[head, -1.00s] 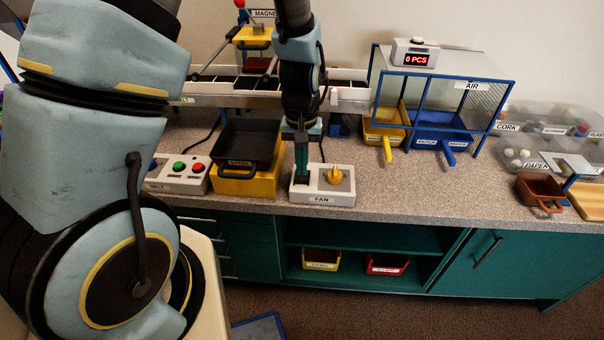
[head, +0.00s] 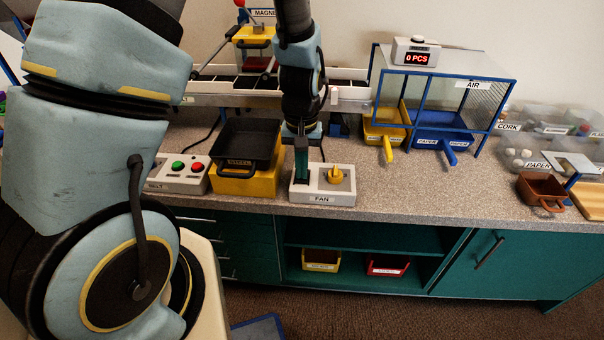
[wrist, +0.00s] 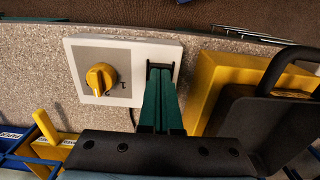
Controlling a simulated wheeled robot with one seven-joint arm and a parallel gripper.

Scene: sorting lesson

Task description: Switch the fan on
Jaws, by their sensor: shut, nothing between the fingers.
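The fan switch box (head: 323,198) is a white box labelled FAN near the front edge of the counter. It carries a yellow rotary knob (head: 335,175) on its right half, and the knob also shows in the wrist view (wrist: 101,79) on a grey plate. My gripper (head: 302,180) points down over the left part of the box, beside a dark rocker-like part. In the wrist view my gripper's green fingers (wrist: 160,75) are together with nothing between them, at the dark part on the box. The fingertips hide most of that part, and I cannot tell whether they touch it.
A yellow stand with a black tray (head: 247,145) stands close left of the fan box. The belt button box (head: 182,172) is further left. The conveyor (head: 345,97) runs behind. The AIR frame (head: 440,90) with yellow and blue bins stands right. Counter right of the box is clear.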

